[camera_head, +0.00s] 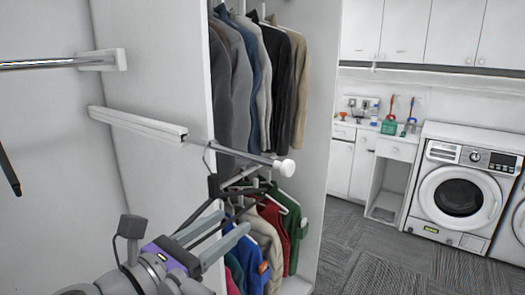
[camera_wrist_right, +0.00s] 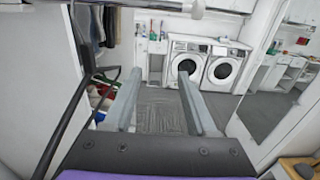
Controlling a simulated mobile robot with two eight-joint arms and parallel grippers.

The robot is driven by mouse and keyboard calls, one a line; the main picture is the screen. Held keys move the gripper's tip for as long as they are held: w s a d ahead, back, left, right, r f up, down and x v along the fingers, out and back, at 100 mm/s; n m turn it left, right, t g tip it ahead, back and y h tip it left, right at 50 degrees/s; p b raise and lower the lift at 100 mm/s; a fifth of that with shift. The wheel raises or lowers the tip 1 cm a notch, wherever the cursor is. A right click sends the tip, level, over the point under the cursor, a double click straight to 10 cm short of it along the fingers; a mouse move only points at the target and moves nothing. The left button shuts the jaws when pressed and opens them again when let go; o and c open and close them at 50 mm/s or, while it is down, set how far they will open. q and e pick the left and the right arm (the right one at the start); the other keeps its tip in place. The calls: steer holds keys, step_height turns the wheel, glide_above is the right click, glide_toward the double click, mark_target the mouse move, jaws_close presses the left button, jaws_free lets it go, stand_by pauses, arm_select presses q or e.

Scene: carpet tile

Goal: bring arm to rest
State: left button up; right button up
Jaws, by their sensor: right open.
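My right gripper (camera_head: 234,220) reaches in from the bottom left of the head view. Its two grey fingers are apart, with nothing visible between them. They also show spread in the right wrist view (camera_wrist_right: 160,75). A dark hanger (camera_head: 213,186) hangs by its hook from the pull-out rail (camera_head: 245,154), just behind and above the fingers. Its dark arm runs down the left side of the wrist view (camera_wrist_right: 70,115), beside the fingers. I cannot tell whether hanger and gripper touch. My left gripper is not in view.
Jackets (camera_head: 255,75) hang in the open wardrobe, with colourful clothes (camera_head: 270,230) below. The rail ends in a white knob (camera_head: 286,167). A chrome rod (camera_head: 40,64) is at the left. A washing machine (camera_head: 462,190) stands at the right. Grey carpet (camera_head: 375,265) is clear.

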steer(key=w+d+r+n+t+y, duration=0.15)
steer(key=w+n+t+y, duration=0.55)
steer(key=n, duration=0.7)
steer(key=s+d+f+n+g+y, duration=0.1)
steer(key=d+f+n+g+y, duration=0.15)
steer(key=f+n+y, duration=0.4)
steer(key=s+d+f+n+g+y, duration=0.1)
steer(key=d+f+n+g+y, duration=0.15)
steer(key=f+n, duration=0.75)
steer(key=s+d+f+n+g+h, duration=0.2)
steer(key=s+d+f+n+g, duration=0.3)
steer(key=s+d+f, duration=0.4)
steer(key=s+d+f+n+g+h, duration=0.3)
steer(key=s+d+f+n+g, duration=0.3)
steer(key=f, duration=1)
steer(key=s+d+n, duration=0.1)
steer(key=s+d, duration=0.2)
steer(key=shift+s+n, duration=0.2)
steer(key=shift+n, duration=0.15)
steer(key=shift+a, duration=0.1)
